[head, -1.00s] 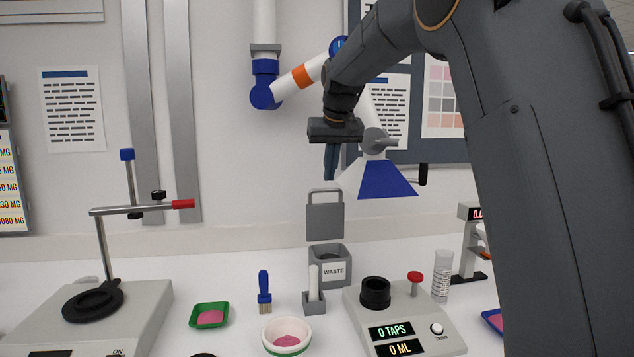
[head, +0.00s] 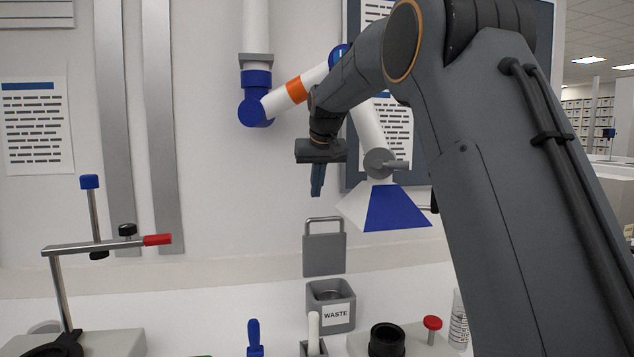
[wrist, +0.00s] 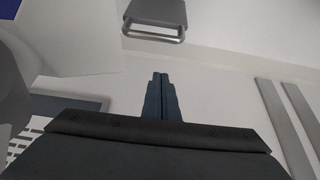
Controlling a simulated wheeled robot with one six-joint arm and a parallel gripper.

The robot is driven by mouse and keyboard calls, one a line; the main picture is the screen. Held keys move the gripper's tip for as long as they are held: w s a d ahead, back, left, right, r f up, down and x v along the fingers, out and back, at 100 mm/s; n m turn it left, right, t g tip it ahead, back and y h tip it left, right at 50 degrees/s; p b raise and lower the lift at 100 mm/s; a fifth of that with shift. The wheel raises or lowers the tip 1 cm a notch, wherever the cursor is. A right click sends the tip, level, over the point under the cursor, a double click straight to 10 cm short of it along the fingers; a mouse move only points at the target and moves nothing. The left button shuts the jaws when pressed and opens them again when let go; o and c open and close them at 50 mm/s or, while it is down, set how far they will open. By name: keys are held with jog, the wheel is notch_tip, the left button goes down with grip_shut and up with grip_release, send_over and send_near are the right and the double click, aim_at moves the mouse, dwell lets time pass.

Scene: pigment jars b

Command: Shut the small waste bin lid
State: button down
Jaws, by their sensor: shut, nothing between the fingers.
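The small waste bin (head: 331,308) is a grey box with a WASTE label, standing on the white bench near the wall. Its lid (head: 324,255) stands upright behind the opening, so the bin is open. A metal loop handle (head: 324,221) is on the lid's upper edge. In the wrist view the lid (wrist: 155,11) and its handle (wrist: 153,37) show at the top. My gripper (head: 317,194) is above the lid, pointing down, apart from it. Its fingers are together and empty, and they also show in the wrist view (wrist: 160,78).
A blue-and-white extraction hood (head: 390,207) on a jointed arm hangs just right of my gripper. A metal stand with a red-tipped bar (head: 105,244) is at left. A white-handled tool (head: 313,330), a blue-handled brush (head: 254,337) and a black cup (head: 387,340) stand in front of the bin.

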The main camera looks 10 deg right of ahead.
notch_tip(320, 180, down, 6)
jog(key=s+p, duration=0.1)
jog(key=p, duration=0.2)
dwell(0.3)
jog(key=shift+s, duration=0.1)
dwell(0.3)
